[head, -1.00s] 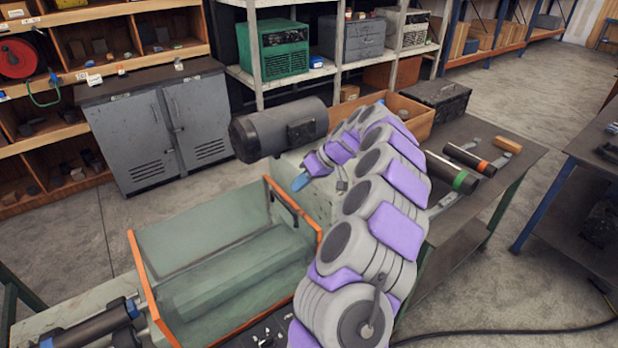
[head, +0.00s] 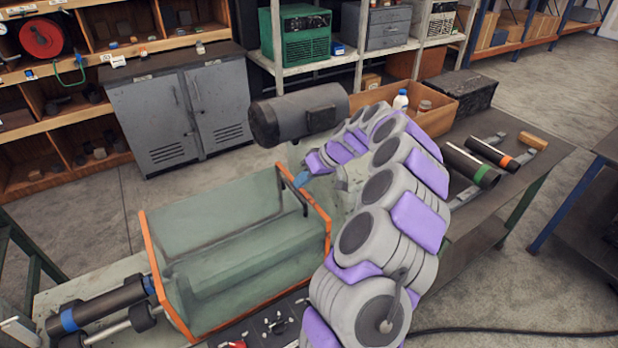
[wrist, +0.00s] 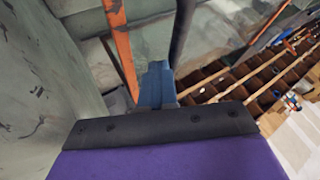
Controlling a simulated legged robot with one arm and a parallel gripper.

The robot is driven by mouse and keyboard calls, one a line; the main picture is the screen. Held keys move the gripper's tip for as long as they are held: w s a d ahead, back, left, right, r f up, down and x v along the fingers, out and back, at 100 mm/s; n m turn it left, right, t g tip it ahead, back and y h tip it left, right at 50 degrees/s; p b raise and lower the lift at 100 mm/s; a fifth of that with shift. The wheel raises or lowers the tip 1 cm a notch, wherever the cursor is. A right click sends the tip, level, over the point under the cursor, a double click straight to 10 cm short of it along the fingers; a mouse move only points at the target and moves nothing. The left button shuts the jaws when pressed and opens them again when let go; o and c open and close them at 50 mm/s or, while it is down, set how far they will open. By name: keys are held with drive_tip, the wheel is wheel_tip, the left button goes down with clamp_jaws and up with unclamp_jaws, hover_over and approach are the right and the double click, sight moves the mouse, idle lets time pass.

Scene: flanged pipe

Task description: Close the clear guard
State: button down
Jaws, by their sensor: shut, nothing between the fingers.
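The clear guard (head: 225,225) is a see-through greenish box with orange edges, low in the middle of the head view. A dark bar handle (head: 293,192) stands at its right end, near the orange edge. My gripper (head: 301,180) has blue fingertips and is shut and empty, right beside the handle; I cannot tell whether they touch. In the wrist view the blue fingers (wrist: 157,84) are together, between an orange edge strip (wrist: 122,50) and the dark bar (wrist: 182,35). How far the guard is open is hard to tell.
A dark motor (head: 298,113) stands just behind my gripper. Pipes with blue bands (head: 103,305) lie at the lower left. Small tools (head: 272,328) lie in front of the guard. A wooden box (head: 430,105) and banded cylinders (head: 470,165) occupy the right bench.

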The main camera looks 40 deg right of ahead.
drive_tip(key=a+p, duration=0.1)
drive_tip(key=a, duration=1.2)
drive_tip(key=w+a+p, duration=0.1)
drive_tip(key=a, duration=1.3)
drive_tip(key=w+a+p, duration=0.1)
drive_tip(key=a, duration=1.3)
drive_tip(key=shift+w+r+p, duration=0.1)
drive_tip(key=shift+w+p, duration=0.05)
drive_tip(key=shift+p, duration=0.2)
drive_tip(key=shift+d, duration=0.1)
drive_tip(key=shift+r, duration=0.1)
